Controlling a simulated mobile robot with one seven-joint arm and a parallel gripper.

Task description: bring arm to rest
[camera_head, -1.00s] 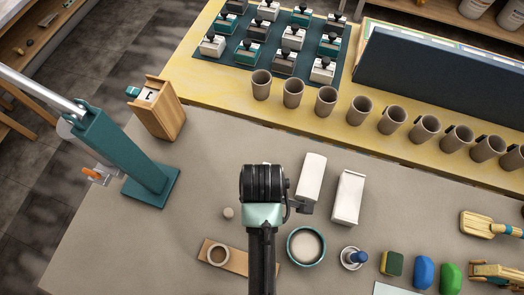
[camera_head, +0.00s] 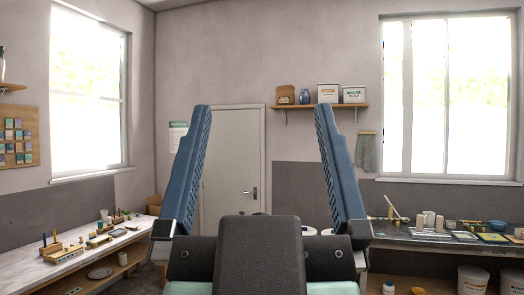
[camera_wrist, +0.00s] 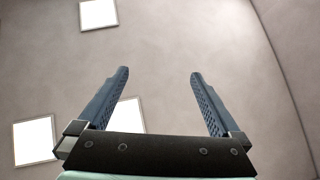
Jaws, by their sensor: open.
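My gripper (camera_head: 264,107) stands upright in the middle of the head view, its two blue ribbed fingers pointing up and spread wide apart. Nothing is between the fingers. The wrist view also shows my gripper (camera_wrist: 159,72) open and empty, against a bare wall or ceiling with bright window-like panels. It touches nothing in either view. The dark palm and pale green wrist fill the bottom centre of the head view.
A white door (camera_head: 231,150) stands behind the fingers. A wall shelf (camera_head: 318,106) holds containers. A pale bench (camera_head: 75,262) with small items is at left. A dark counter (camera_head: 410,238) with tools and dishes is at right. The space around the fingers looks clear.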

